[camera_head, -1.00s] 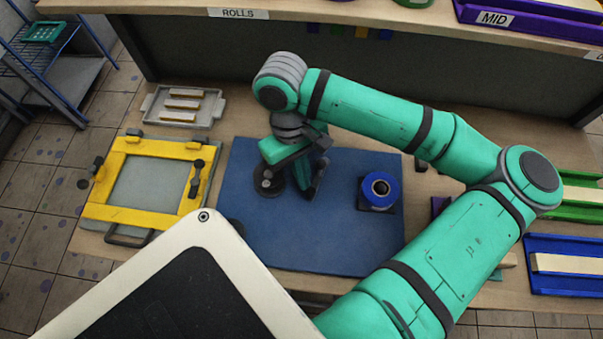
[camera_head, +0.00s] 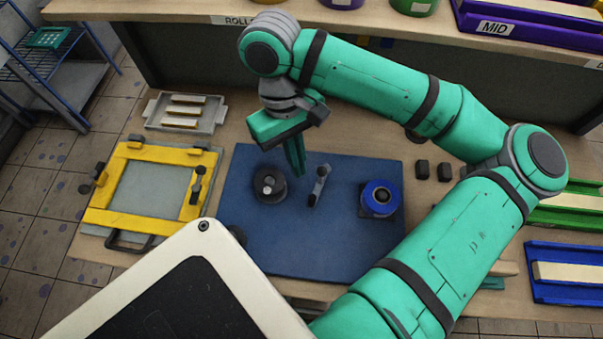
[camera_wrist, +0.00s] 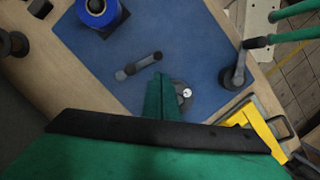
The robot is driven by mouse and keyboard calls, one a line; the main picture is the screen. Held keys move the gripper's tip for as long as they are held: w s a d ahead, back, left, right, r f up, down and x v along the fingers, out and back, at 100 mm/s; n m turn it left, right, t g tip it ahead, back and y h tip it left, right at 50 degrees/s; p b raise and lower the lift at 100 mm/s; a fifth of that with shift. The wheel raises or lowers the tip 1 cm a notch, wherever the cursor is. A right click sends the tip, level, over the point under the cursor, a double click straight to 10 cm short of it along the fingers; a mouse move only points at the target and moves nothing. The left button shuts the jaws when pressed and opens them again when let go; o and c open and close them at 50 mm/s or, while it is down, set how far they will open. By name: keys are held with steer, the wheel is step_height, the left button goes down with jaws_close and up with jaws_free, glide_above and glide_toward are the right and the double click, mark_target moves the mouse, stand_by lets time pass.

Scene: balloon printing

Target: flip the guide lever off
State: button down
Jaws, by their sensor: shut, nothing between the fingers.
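A small grey lever (camera_head: 318,187) stands on the blue mat between a dark round spool and a blue roll. It points away from my body, leaning slightly right in the head view. It also shows in the wrist view (camera_wrist: 139,66), slanting across the mat. My gripper (camera_head: 299,172) is shut and empty, just left of the lever and apparently above the mat. In the wrist view its closed fingers (camera_wrist: 161,82) point at the mat between lever and spool, apart from the lever. A second dark lever (camera_wrist: 235,68) stands at the mat's edge in the wrist view.
The dark spool (camera_head: 269,185) stands left of the lever and the blue roll (camera_head: 379,197) right of it. A yellow frame (camera_head: 140,217) with black clamps lies left of the blue mat (camera_head: 300,255). Two small black blocks (camera_head: 433,170) sit right of the mat.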

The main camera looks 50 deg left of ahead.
steer(key=shift+v, duration=1.1)
steer(key=shift+s, duration=0.1)
